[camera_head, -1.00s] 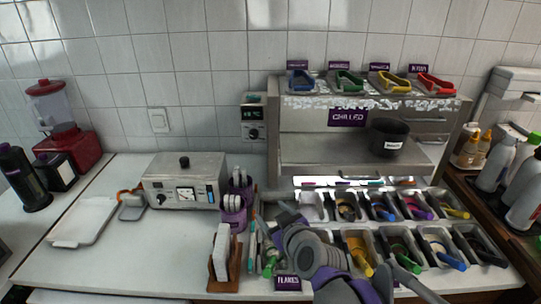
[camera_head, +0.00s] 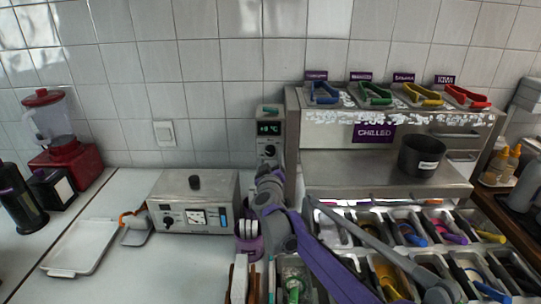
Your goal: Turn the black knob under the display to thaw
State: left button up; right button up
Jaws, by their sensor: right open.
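The small control box with a lit green display (camera_head: 269,128) is fixed to the wall at the left end of the metal chilled unit. The black knob (camera_head: 269,150) sits on its pale face just below the display. My right gripper (camera_head: 268,169) is open and reaches up toward the box, with its fingertips just below the knob in the picture. The gripper's body hides the lower part of the box. I cannot tell whether the fingers touch the knob, and its setting is too small to read.
The metal chilled unit (camera_head: 390,172) stands right of the box, holding a black pot (camera_head: 422,156). Topping trays lie below, partly behind my right arm. A metal appliance (camera_head: 193,205) with its own dark knob and a purple cup (camera_head: 249,245) stand left.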

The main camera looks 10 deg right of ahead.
aim_at(270, 151)
jog(key=shift+x, duration=1.25)
grip_shut()
